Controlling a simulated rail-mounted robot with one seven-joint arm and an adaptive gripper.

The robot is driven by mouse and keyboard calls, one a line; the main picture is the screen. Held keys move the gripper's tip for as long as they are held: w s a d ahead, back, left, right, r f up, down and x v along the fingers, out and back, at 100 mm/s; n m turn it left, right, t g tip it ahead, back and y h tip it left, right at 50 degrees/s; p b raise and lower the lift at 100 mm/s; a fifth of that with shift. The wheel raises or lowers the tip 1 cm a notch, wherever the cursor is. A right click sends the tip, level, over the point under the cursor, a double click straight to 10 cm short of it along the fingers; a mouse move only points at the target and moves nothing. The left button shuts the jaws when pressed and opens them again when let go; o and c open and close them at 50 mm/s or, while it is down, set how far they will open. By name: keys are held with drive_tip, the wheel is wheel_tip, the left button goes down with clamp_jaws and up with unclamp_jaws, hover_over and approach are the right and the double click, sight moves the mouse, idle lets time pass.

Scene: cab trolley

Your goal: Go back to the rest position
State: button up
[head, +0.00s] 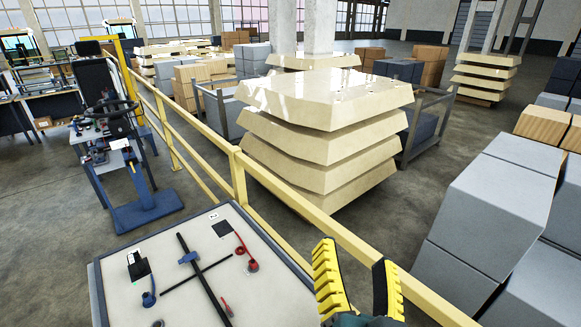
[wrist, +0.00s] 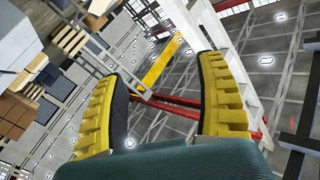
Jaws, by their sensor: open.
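My gripper (head: 361,284) shows at the lower right of centre in the head view, with yellow ridged fingers and dark inner pads. The fingers point up, stand apart and hold nothing. In the wrist view my gripper (wrist: 163,95) is also open, with only the hall's ceiling and structure between the fingers. In the head view it is to the right of a pale panel table (head: 185,290) and in front of the yellow railing (head: 352,246).
The panel carries a black cross-shaped bar (head: 190,257) and small parts with red and blue ends. Behind the railing stands a stack of cream panels (head: 330,100). Grey boxes (head: 490,215) stand at the right. A blue trolley with a seat (head: 148,207) is at the left.

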drive_tip(key=s+r+n+t+p, duration=0.1)
drive_tip(key=s+r+n+p, duration=0.1)
drive_tip(key=r+p, duration=0.8)
drive_tip(key=s+a+r+n+t+y+p, duration=0.1)
drive_tip(key=s+r+n+t+p, duration=0.1)
drive_tip(key=r+p, duration=0.8)
wheel_tip(320, 180, up, 8)
drive_tip(key=shift+s+a+r+n+t, duration=0.1)
drive_tip(key=shift+s+a+n+t, duration=0.3)
drive_tip(key=shift+n, duration=0.3)
drive_tip(key=shift+d+f, duration=0.15)
drive_tip(key=shift+f, duration=0.05)
drive_tip(key=shift+c, duration=0.2)
